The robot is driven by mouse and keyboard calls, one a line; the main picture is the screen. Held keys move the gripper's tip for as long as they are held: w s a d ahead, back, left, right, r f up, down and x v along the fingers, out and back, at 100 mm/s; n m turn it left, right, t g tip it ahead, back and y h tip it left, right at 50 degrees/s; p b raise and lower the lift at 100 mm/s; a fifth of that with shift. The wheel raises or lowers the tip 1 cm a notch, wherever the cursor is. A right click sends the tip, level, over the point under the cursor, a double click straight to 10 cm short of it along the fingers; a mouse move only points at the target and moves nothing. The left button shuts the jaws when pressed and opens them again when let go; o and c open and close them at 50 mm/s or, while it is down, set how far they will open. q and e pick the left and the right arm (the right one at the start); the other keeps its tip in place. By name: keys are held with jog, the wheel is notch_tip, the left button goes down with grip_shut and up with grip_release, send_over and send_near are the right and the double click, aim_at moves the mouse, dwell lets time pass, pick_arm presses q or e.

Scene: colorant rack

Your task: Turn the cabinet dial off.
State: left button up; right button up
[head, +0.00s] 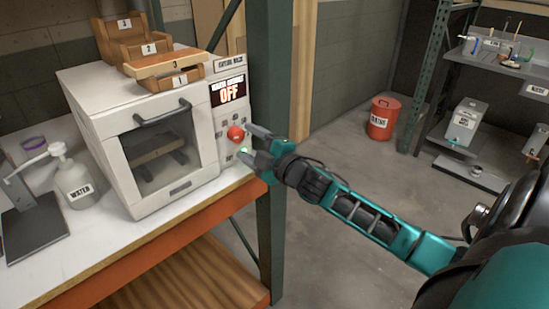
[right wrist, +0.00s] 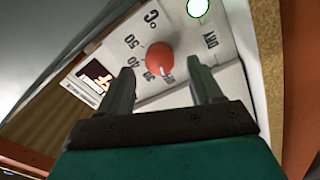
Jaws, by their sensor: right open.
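The white cabinet (head: 95,95) stands on the bench at left with its glass door (head: 165,150) shut. Its red dial (head: 235,132) is on the right-hand control panel, below a display (head: 228,92) whose large word is OFF. My right gripper (head: 248,142) is open at the panel. In the right wrist view the dial (right wrist: 160,60) lies between the lines of the two fingers, just beyond the tips of my right gripper (right wrist: 164,72). I see no finger touching it. Numbers and the word DRY are printed around the dial. My left gripper is out of view.
A green-lit round spot (right wrist: 198,7) is near the dial. Wooden numbered trays (head: 165,65) sit on the cabinet. A water bottle (head: 75,185) stands left of it. A green post (head: 270,100) rises close behind my right gripper. A red bin (head: 382,118) stands on the floor.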

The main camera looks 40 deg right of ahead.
jog(key=s, duration=1)
jog(key=shift+s+d, duration=0.25)
jog(key=shift+d, duration=0.15)
jog(key=shift+f, duration=0.15)
jog(key=s+a+f+m+g, duration=0.3)
jog(key=s+a+f+m, duration=0.2)
jog(key=a+f, duration=0.4)
jog(key=s+a+f+m+g, duration=0.4)
jog(key=a+f, duration=0.5)
jog(key=f, duration=0.5)
jog(key=s+m, duration=0.2)
jog(key=s, duration=0.1)
jog(key=shift+s+a+f+m+g+y, duration=0.15)
jog(key=shift+a+f+m+g+y, duration=0.1)
jog(key=shift+f+m+g+y, duration=0.1)
